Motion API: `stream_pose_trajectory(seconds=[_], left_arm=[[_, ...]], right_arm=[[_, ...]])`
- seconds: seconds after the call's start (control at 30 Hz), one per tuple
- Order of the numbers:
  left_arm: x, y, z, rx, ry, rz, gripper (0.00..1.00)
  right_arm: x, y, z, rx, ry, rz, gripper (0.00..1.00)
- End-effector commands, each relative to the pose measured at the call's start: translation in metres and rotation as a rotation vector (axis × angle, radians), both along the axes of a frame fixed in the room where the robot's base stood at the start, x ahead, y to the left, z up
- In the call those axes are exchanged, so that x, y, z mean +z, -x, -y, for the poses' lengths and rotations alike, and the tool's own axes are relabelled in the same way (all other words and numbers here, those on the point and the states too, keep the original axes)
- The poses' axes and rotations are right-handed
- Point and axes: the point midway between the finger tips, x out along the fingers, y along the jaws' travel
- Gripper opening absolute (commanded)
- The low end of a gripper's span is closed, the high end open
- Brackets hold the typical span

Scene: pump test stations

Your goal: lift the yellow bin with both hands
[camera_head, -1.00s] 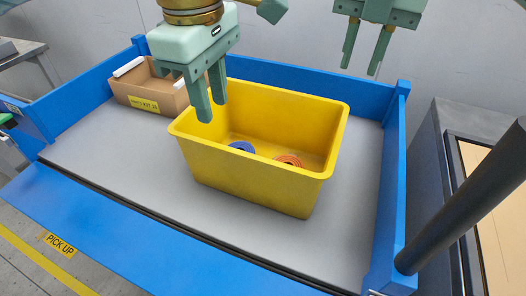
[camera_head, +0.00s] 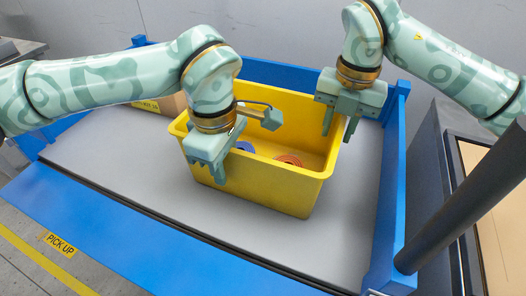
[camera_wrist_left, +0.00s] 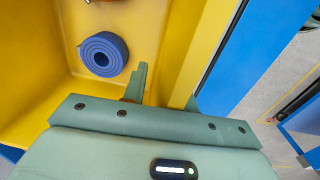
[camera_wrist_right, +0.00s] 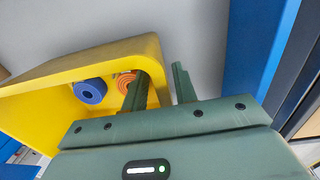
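The yellow bin (camera_head: 270,190) stands upright on the grey tabletop. A blue coil (camera_head: 245,147) and an orange coil (camera_head: 289,160) lie inside. My left gripper (camera_head: 206,170) points down at the bin's front wall. In the left wrist view its fingers (camera_wrist_left: 165,90) are apart, one inside the bin and one outside, with the rim between them. My right gripper (camera_head: 338,132) is at the right wall, towards the back corner. In the right wrist view its fingers (camera_wrist_right: 158,85) are apart on either side of the rim. I see no grip on either wall.
A cardboard box (camera_head: 172,102) stands at the back left, partly hidden by my left arm. Blue raised borders (camera_head: 395,165) edge the table at the back and sides. Grey tabletop (camera_head: 130,180) is clear to the left. A dark side bench (camera_head: 450,185) stands at the right.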

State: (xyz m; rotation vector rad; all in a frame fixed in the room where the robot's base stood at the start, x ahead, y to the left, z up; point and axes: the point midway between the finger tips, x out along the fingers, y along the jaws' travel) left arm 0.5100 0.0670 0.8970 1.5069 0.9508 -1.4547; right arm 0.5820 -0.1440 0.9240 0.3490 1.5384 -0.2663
Motion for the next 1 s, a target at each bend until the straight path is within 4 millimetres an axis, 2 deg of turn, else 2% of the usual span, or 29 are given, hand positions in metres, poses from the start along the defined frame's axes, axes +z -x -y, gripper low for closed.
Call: stream_pose_trajectory(seconds=[0.2,0.23,0.3,0.33,1.0], left_arm=[[-0.0001,0.0000,0.0001,-0.001,0.000,0.000,0.28],[-0.0001,0.0000,0.0001,-0.001,0.000,0.000,0.25],[0.0000,0.0000,0.0001,-0.001,0.000,0.000,0.06],[0.0000,0.0000,0.0001,-0.001,0.000,0.000,0.00],[0.0004,-0.0001,0.0003,-0.001,0.000,0.001,0.00]], right_arm=[[-0.0001,0.0001,-0.0001,0.000,0.000,0.000,0.28],[-0.0001,0.0001,-0.0001,0.000,0.000,0.000,0.25],[-0.0001,0.0001,-0.0001,0.000,0.000,0.000,0.06],[0.0000,0.0001,-0.0001,0.000,0.000,0.000,0.00],[0.0003,0.0003,-0.0005,0.001,0.000,0.000,0.00]])
